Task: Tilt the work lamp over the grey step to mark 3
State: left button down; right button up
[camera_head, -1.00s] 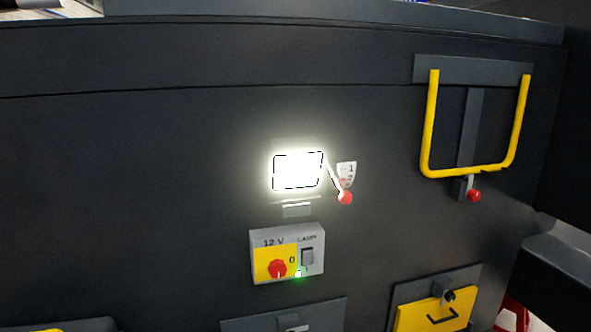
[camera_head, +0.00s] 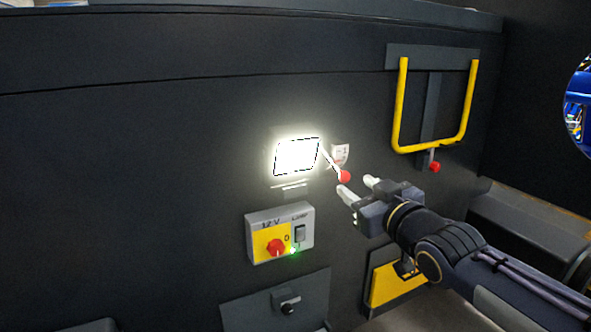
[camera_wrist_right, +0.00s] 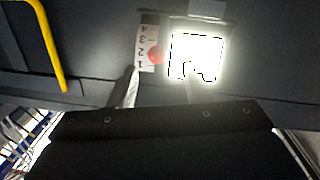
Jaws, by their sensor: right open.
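The work lamp (camera_head: 297,157) is a lit, glaring white panel on the dark chassis wall. It also shows in the right wrist view (camera_wrist_right: 197,55). A pale lever with a red knob (camera_head: 345,176) slants down from its right side. Beside it is a white scale plate (camera_head: 340,152); the right wrist view shows its numbers 1 to 4 upside down (camera_wrist_right: 143,46). I cannot tell which mark the lever points at. My right gripper (camera_head: 358,187) is open and empty, just below and right of the knob. My left gripper is out of view. I cannot single out the grey step.
A 12 V box (camera_head: 280,234) with a red rotary knob and a switch sits below the lamp. A yellow U-shaped rail (camera_head: 400,110) hangs at the upper right with another red knob (camera_head: 434,168). A latched grey panel (camera_head: 275,302) is lower down. The wall left of the lamp is clear.

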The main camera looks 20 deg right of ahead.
aim_at(347, 178)
jog(key=shift+w+r, duration=0.25)
jog(key=shift+w, duration=0.25)
jog(key=w+p, duration=0.1)
jog(key=w, duration=0.6)
jog(key=shift+d+f, duration=0.1)
jog(key=shift+f, duration=0.05)
grip_shut()
